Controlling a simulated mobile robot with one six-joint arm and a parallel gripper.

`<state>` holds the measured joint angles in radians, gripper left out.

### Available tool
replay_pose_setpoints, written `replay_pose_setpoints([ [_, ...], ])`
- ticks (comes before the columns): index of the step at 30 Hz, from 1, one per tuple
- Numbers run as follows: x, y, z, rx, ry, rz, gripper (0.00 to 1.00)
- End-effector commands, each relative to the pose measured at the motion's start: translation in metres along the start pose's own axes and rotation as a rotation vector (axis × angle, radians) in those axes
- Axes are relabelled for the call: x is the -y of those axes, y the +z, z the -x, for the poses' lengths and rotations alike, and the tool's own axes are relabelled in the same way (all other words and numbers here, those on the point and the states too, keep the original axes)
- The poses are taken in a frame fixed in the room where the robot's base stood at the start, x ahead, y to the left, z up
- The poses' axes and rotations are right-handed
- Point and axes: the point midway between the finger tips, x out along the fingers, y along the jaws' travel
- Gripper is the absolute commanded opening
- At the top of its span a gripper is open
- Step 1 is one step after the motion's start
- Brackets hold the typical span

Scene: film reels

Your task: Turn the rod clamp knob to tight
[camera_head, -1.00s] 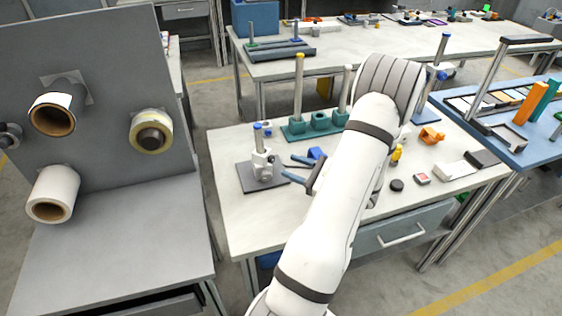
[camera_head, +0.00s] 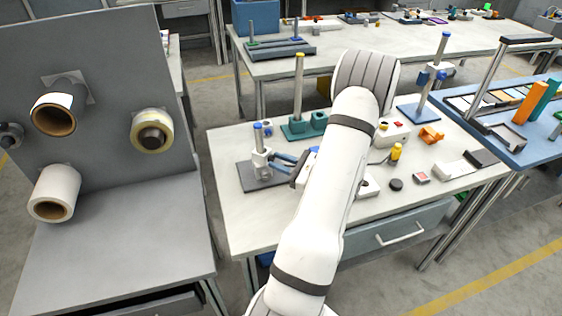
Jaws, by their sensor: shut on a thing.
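A teal rod stand (camera_head: 303,126) is behind the gripper. A second clamp stand (camera_head: 418,112) is at the table's back right. An orange part (camera_head: 431,135), a yellow part (camera_head: 396,152) and a black puck (camera_head: 396,185) lie to the right. The table's front left (camera_head: 238,215) is clear.

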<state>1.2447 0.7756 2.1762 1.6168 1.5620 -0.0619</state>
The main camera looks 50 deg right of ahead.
Motion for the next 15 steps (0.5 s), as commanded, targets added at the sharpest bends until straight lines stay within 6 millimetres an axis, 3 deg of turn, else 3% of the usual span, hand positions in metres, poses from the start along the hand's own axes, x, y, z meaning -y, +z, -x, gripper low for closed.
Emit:
replay_pose_setpoints([
  [6, 0.0001, 0.0, 0.0003, 0.0, 0.0, 0.0, 0.0],
  [15, 0.0005, 0.0008, 0.0005, 0.0, -0.001, -0.041, 0.0],
])
